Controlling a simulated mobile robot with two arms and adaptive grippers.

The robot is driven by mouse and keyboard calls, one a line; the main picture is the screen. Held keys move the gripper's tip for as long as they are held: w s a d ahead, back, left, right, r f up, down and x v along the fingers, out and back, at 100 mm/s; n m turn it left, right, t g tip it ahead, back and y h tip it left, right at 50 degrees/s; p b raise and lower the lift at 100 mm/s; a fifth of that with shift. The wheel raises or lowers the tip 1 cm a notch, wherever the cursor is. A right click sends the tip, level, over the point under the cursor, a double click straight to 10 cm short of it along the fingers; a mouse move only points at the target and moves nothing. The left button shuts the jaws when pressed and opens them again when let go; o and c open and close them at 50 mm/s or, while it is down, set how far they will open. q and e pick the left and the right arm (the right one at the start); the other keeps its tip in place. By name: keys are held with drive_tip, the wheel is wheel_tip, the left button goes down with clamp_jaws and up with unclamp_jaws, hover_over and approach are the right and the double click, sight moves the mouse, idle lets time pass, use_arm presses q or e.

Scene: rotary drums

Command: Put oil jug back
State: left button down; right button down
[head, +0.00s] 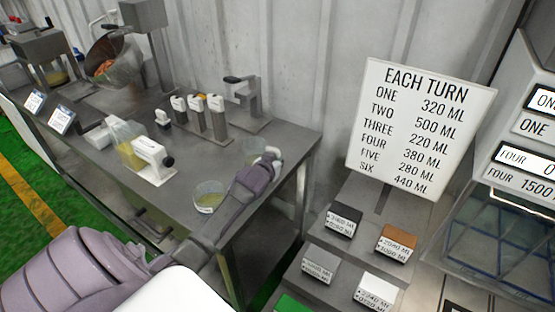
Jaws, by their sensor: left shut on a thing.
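My left gripper (271,155) reaches over the right end of the grey metal table. I cannot tell whether the jug touches the table. A clear container of yellow liquid (130,153) stands further left, beside a white dispenser (153,161). My right gripper is not in view.
Several small white-topped dispensers (197,103) and a metal press (245,97) stand behind on the table. A tilted drum (112,62) is at the far left. A white sign (415,130), labelled blocks (395,244) and a glass-fronted machine (510,235) are at right. Bare tabletop lies around the bowl.

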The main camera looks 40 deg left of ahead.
use_arm(q)
drive_tip(key=c, duration=1.2)
unclamp_jaws()
drive_tip(key=shift+o, duration=0.2)
drive_tip(key=shift+r, duration=0.1)
drive_tip(key=v, duration=1.2)
drive_tip(key=shift+b, duration=0.4)
